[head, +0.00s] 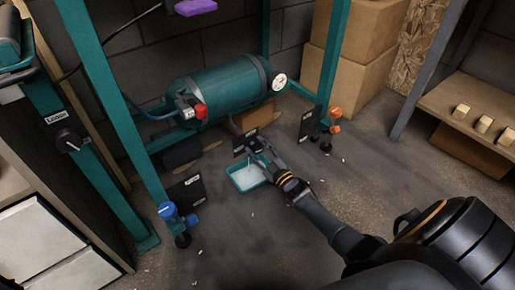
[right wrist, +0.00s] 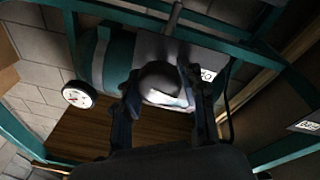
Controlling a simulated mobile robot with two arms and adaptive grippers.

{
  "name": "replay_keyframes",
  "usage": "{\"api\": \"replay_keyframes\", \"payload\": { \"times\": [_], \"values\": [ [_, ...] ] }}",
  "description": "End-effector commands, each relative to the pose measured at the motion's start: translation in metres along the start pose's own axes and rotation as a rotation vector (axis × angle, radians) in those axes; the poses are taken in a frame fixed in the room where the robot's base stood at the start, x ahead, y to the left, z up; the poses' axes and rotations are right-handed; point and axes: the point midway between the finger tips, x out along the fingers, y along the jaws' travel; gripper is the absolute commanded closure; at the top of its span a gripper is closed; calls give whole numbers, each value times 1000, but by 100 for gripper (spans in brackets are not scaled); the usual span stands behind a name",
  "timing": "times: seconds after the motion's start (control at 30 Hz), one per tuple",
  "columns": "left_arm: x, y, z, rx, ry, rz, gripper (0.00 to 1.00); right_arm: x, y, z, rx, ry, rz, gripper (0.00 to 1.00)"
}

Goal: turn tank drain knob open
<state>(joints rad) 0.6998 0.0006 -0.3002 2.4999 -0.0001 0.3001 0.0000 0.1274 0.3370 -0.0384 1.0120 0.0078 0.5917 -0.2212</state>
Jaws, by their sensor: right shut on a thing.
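The green tank (head: 222,92) lies horizontally in a teal frame, with a round gauge (head: 279,81) at its right end. My right gripper (head: 252,146) is under the tank, beside a small dark plate (head: 239,143). In the right wrist view, its two fingers (right wrist: 164,100) are shut on a dark round knob (right wrist: 158,78), one finger on each side. The fingers cover part of the knob, and its turn angle cannot be told. The tank also shows in the right wrist view (right wrist: 116,62). My left gripper is not in view.
A teal tray (head: 237,186) with pale contents sits on the floor below my right gripper. A red part (head: 201,111) is on the tank's left end. Cardboard boxes (head: 345,75) stand behind. The front floor is mostly clear.

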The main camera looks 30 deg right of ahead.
Motion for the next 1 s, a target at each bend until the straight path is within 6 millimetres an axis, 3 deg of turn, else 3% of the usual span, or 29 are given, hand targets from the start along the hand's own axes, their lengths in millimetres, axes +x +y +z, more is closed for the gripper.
{"api": "replay_keyframes", "payload": {
  "times": [0.07,0.1,0.2,0.57,0.67,1.0],
  "values": [
    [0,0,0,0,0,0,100,0,0,1,1,-3,0,90],
    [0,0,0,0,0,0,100,0,0,1,1,-3,0,51],
    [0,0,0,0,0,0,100,0,0,1,1,-2,0,35],
    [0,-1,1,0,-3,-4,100,-5,0,1,1,-2,-1,35],
    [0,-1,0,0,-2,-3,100,-17,-1,1,1,-3,-2,35],
    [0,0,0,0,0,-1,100,-87,-1,1,1,-3,-2,35]
  ]
}}
